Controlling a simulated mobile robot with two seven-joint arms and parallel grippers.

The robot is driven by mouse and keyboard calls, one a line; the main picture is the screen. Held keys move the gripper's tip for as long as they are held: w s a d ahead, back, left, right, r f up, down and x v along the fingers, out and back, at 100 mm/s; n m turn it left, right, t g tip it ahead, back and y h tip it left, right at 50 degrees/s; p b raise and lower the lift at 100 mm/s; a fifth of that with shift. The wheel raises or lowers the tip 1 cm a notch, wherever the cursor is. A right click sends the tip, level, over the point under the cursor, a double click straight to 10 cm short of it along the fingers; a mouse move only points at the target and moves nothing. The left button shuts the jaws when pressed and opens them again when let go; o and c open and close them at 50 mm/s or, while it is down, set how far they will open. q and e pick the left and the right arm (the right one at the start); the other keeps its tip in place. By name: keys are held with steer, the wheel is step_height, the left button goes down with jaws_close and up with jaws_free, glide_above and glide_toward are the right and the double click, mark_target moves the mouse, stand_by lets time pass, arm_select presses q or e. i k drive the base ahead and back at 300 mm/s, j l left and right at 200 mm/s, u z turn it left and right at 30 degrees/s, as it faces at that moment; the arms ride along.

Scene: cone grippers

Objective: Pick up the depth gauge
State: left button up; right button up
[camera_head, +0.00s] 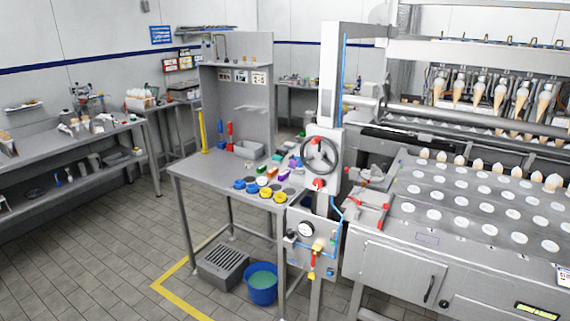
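I cannot tell which object is the depth gauge; the small items are too small to identify. A steel worktable (192,167) stands in the middle of the camera_head view. On it are a tall yellow upright piece (203,132) at the left rear, a red upright tool (229,137), and blue-capped (252,187) and yellow-capped (280,197) round items along the front edge. Small coloured blocks lie behind them, among them an orange one (272,171). A round dial (306,229) is on the panel below the handwheel. Neither of my grippers is in view.
A handwheel (320,155) and a cone machine (430,255) with rows of white discs stand at the right. A blue bucket (262,285) and a grey slotted box (222,265) are on the floor under the table. Shelves (75,150) line the left. The tiled floor between is clear.

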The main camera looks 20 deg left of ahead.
mark_target(300, 169)
steer(key=i+j, duration=0.1)
steer(key=j, duration=0.25)
steer(key=i+j+u, duration=0.1)
steer(key=j, duration=0.25)
steer(key=i+j, duration=0.1)
steer(key=j, duration=0.3)
steer(key=i+j+u, duration=0.1)
steer(key=j, duration=0.25)
steer(key=i+j+z, duration=0.1)
steer(key=z, duration=0.65)
steer(key=i+j+z, duration=0.15)
steer(key=j, duration=0.2)
steer(key=i+j+z, duration=0.2)
steer(key=j, duration=0.15)
steer(key=i+j+z, duration=0.15)
steer(key=j, duration=0.2)
